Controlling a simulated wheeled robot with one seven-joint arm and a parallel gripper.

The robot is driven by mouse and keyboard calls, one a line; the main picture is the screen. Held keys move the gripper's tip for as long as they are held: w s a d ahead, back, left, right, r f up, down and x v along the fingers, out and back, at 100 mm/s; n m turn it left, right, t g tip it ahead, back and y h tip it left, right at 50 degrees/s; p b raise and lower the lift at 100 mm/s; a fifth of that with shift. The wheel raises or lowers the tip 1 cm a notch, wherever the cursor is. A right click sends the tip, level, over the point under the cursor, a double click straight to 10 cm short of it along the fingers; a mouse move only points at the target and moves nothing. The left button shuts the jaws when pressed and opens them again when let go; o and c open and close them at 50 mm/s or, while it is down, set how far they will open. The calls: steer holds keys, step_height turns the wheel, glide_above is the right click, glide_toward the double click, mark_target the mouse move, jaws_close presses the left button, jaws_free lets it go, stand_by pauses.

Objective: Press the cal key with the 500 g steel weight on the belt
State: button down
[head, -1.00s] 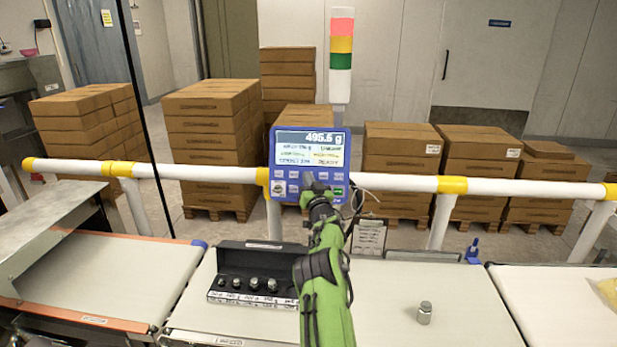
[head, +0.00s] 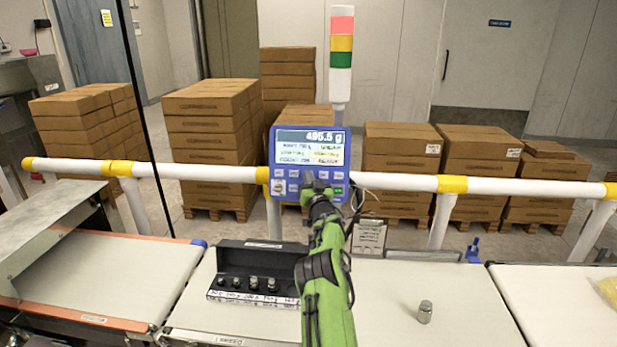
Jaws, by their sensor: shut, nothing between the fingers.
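The blue checkweigher panel (head: 268,152) hangs at the rail. Its screen (head: 310,138) reads 495.5 g at the top; the smaller lines are too blurred to read. Its keys sit in rows below the screen. My gripper (head: 311,178) is shut and empty, with its tips in front of the key rows, hiding the middle keys. I cannot tell whether it touches a key or which key is the cal key. A steel weight (head: 425,312) stands upright on the middle belt (head: 385,300), to the right of my arm, apart from the gripper.
An open black case (head: 262,255) with several smaller weights lies left of my arm on the belt. A white rail (head: 400,181) with yellow joints runs behind. A signal tower (head: 341,55) rises behind the panel. A small clipboard (head: 369,238) hangs behind the belt.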

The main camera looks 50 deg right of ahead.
steer(key=shift+w+d+f+b, duration=0.25)
steer(key=shift+w+d+b, duration=0.15)
steer(key=shift+d, duration=0.1)
stand_by(0.7)
steer(key=shift+s+a+r+b, duration=0.25)
steer(key=shift+s+a+b, duration=0.35)
steer(key=shift+b, duration=0.2)
steer(key=shift+w, duration=0.1)
steer(key=s+a+b, duration=0.1)
steer(key=a+b, duration=0.1)
steer(key=s+a+r+b, duration=0.1)
steer(key=s+b, duration=0.1)
steer(key=b, duration=0.1)
steer(key=shift+a+r, duration=0.15)
steer(key=shift+a, duration=0.25)
stand_by(0.3)
